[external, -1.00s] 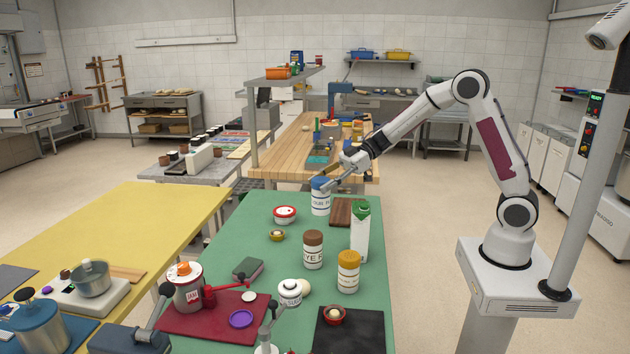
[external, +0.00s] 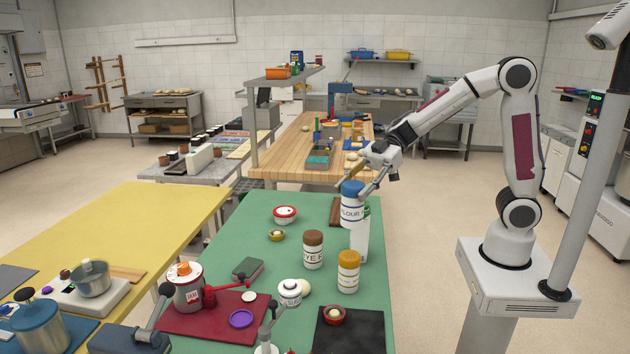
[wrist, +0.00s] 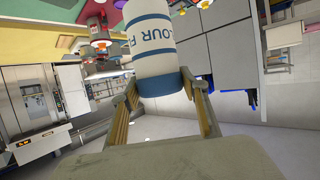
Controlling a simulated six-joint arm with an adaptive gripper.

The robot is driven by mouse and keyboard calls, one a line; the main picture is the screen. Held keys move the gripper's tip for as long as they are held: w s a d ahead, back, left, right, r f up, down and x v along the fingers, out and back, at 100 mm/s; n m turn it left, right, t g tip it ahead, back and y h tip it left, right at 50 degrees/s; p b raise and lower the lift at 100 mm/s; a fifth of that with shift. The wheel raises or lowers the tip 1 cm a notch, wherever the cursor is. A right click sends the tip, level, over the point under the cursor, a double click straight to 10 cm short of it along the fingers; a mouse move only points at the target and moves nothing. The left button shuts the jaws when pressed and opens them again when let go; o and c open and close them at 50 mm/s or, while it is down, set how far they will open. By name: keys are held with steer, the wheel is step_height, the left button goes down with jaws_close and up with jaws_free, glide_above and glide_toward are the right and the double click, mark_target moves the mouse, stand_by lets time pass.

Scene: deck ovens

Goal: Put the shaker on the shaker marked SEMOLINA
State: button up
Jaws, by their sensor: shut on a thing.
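My gripper (external: 364,184) is shut on a white shaker (external: 352,214) with a blue lid and FLOUR lettering. It holds the shaker by the lid, upright, above the far right part of the green table. The lettering also shows in the wrist view on the held shaker (wrist: 150,45), between my two fingers (wrist: 160,88). A brown-lidded shaker (external: 313,252) and an ochre-lidded shaker (external: 348,273) stand upright on the green table, nearer the camera. The brown one's label ends in YE and a cut-off letter; the ochre one's is too small to read. I cannot read SEMOLINA anywhere.

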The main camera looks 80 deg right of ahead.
mark_target(353, 221)
stand_by(0.3)
steer(key=shift+f, duration=3.1)
steer(key=shift+f, duration=0.1)
steer(key=shift+f, duration=1.8)
steer(key=shift+f, duration=0.1)
steer(key=o, duration=1.3)
